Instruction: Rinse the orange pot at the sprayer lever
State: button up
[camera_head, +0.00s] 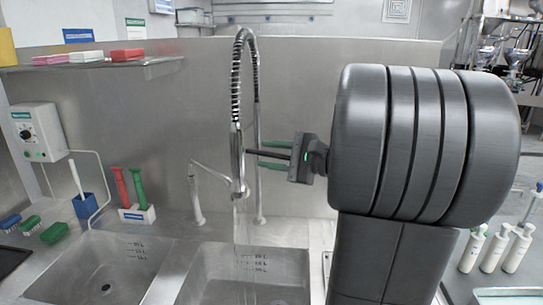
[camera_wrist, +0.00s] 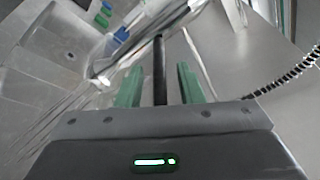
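The sprayer (camera_head: 238,165) hangs from a coiled hose above the right sink basin. Its dark lever (camera_head: 285,157) points right toward my gripper (camera_head: 262,154). In the wrist view the lever (camera_wrist: 160,68) lies between the two green fingers of my gripper (camera_wrist: 158,82), with a gap on each side. The fingers are apart and hold no pot. The metal sprayer head (camera_wrist: 140,38) is just beyond the fingertips. Faint streaks like running water fall below the sprayer in the head view. The orange pot is not seen in either view.
Two sink basins lie below, left (camera_head: 105,262) and right (camera_head: 250,268). A small faucet (camera_head: 194,195) stands left of the sprayer. Red and green brushes (camera_head: 129,188) and a white control box (camera_head: 39,131) are left. White bottles (camera_head: 497,250) stand at right.

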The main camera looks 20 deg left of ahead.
jog(key=s+d+b, duration=0.1)
jog(key=d+b, duration=0.1)
jog(key=d, duration=1.1)
jog(key=shift+d+r, duration=0.4)
jog(key=shift+r, duration=0.05)
